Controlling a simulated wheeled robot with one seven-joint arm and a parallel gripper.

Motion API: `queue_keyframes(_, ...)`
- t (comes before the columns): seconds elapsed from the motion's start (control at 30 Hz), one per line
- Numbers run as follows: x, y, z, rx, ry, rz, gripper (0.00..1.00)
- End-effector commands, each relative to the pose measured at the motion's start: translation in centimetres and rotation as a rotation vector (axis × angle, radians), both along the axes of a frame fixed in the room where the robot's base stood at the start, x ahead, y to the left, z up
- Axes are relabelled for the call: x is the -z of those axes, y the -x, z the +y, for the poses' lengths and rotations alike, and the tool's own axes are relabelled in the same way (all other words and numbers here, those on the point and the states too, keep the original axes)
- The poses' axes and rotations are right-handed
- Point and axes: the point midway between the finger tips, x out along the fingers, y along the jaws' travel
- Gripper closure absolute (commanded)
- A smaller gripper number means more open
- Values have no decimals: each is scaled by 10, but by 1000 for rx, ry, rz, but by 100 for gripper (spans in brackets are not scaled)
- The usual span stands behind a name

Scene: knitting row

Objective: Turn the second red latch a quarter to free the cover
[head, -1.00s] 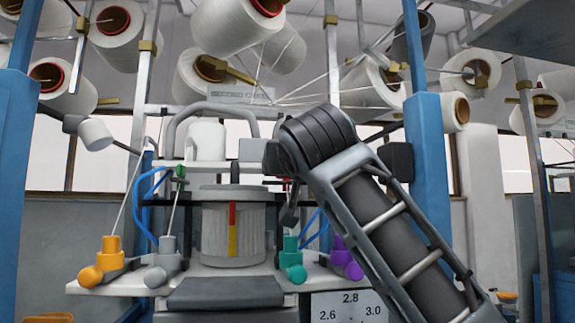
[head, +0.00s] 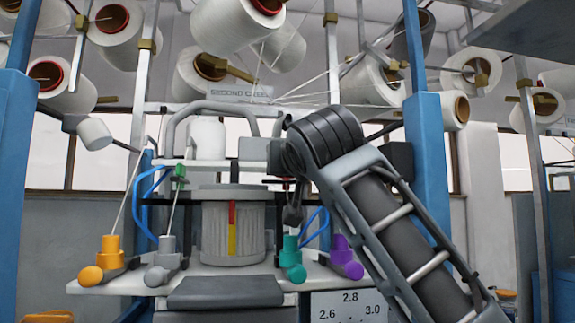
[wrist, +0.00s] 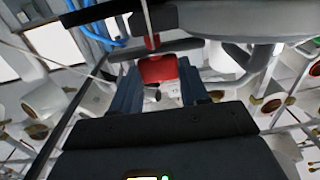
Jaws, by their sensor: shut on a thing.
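The red latch (wrist: 158,69) shows in the wrist view between the two dark blue fingers of my gripper (wrist: 157,78), which is shut on it. In the head view only a small bit of red (head: 286,181) shows to the right of the ribbed grey cylinder (head: 215,235); my gripper's fingers cannot be made out there. A green piece (head: 180,171) stands at the left of the cylinder. I cannot tell how far the latch is turned or which part is the cover.
Orange (head: 110,250), grey (head: 166,250), teal (head: 290,250) and purple (head: 342,250) fittings stand on the white shelf. Blue posts (head: 427,150) flank the machine. Yarn cones (head: 222,22) and taut threads hang above.

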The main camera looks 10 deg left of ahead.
Motion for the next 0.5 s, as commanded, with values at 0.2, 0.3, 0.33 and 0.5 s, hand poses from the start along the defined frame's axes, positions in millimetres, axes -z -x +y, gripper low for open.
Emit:
queue_keyframes(0.2,-1,-2,-3,-144,1,5,86)
queue_keyframes(0.3,0,-2,-4,-190,1,5,86)
queue_keyframes(0.33,0,-2,-3,-201,0,4,86)
queue_keyframes(0.5,0,-1,-3,-225,-1,1,86)
